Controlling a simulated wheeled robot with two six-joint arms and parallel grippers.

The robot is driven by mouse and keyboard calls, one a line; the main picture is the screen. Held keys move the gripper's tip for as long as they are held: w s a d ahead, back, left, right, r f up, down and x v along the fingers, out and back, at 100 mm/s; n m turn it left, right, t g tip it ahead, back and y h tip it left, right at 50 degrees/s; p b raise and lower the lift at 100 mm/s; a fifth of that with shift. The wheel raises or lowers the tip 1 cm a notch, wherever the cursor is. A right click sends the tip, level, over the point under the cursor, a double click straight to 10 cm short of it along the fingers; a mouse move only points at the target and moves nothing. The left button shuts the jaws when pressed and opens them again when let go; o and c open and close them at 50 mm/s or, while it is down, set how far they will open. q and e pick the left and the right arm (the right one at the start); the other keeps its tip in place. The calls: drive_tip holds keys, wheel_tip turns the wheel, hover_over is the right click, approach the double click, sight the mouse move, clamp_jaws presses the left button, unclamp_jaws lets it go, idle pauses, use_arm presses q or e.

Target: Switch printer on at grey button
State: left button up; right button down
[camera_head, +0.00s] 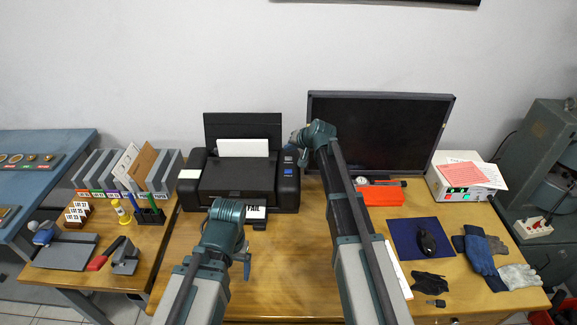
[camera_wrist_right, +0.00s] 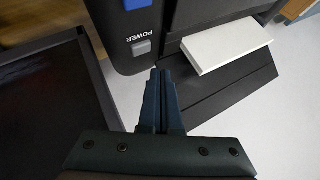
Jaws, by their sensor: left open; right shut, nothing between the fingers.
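The black printer (camera_head: 238,180) stands on the wooden desk, with white paper in its rear feeder. Its control panel (camera_head: 287,172) is at its right end. In the right wrist view the grey button (camera_wrist_right: 141,48) sits on the dark panel beside the word POWER, below a blue display (camera_wrist_right: 136,4). My right gripper (camera_wrist_right: 160,73) is shut and empty, its tips just short of the button in the picture; contact is not visible. In the head view it is at the printer's right end, and my arm hides some of it. My left gripper (camera_head: 246,262) is open and empty over the desk front.
A black monitor (camera_head: 385,130) stands right of the printer, close to my right arm. A red case (camera_head: 382,195) and a white box with lit displays (camera_head: 462,178) lie further right. File holders (camera_head: 128,170) stand left of the printer.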

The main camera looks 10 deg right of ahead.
sight(286, 156)
use_arm(q)
drive_tip(key=shift+f+b, duration=0.4)
drive_tip(key=shift+f, duration=0.45)
use_arm(e)
drive_tip(key=shift+f, duration=0.9)
use_arm(q)
drive_tip(key=shift+f, duration=0.1)
use_arm(e)
drive_tip(key=shift+f, duration=0.1)
use_arm(q)
drive_tip(key=shift+f+b, duration=0.3)
drive_tip(key=shift+b, duration=0.1)
use_arm(e)
drive_tip(key=shift+f, duration=0.3)
use_arm(q)
drive_tip(key=shift+f+b, duration=0.4)
drive_tip(key=shift+b, duration=0.05)
use_arm(e)
drive_tip(key=shift+f, duration=0.4)
idle(0.4)
use_arm(q)
drive_tip(key=shift+r+p, duration=0.85)
drive_tip(key=shift+p, duration=0.05)
use_arm(e)
drive_tip(key=shift+r, duration=0.85)
